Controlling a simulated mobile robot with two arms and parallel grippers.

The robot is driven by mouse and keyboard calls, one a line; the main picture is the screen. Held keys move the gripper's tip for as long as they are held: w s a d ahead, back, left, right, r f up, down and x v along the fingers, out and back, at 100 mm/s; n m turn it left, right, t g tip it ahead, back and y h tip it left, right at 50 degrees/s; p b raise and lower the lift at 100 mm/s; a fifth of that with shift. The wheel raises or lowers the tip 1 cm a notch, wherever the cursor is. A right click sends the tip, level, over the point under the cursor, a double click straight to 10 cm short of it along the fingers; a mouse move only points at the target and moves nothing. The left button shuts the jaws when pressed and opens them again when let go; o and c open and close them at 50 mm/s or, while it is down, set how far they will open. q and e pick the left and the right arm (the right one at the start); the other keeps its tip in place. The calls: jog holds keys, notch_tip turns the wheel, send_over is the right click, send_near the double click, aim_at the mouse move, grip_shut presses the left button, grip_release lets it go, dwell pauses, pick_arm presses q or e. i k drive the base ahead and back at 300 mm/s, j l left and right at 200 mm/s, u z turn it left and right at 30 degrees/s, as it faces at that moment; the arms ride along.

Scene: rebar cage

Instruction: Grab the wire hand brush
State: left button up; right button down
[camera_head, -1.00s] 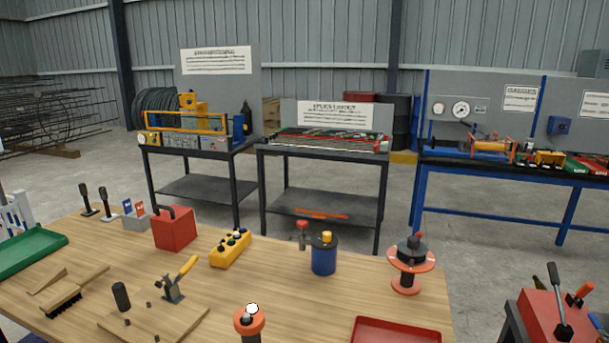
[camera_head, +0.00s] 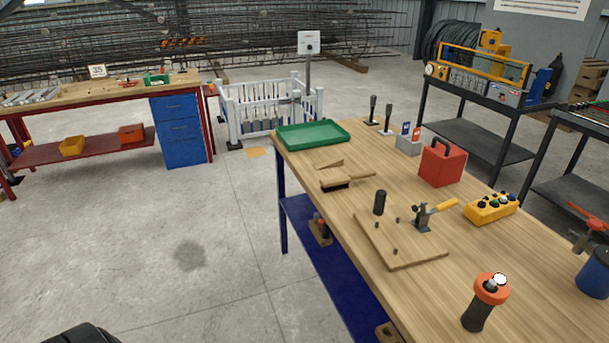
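The wire hand brush (camera_head: 342,180) lies near the left edge of the wooden table. It has a wooden back and handle with dark bristles facing down on the tabletop. A small wooden wedge-shaped piece lies just behind it.
The wooden workbench (camera_head: 450,256) holds a green tray (camera_head: 312,134), a red box (camera_head: 441,163), a board with a toggle clamp (camera_head: 426,217), a yellow button box (camera_head: 491,208) and an orange-topped black device (camera_head: 485,300). Clear concrete floor (camera_head: 130,235) lies left of it.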

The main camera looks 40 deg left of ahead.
aim_at(330, 184)
jog(key=u, duration=0.9)
jog(key=i+u, duration=0.2)
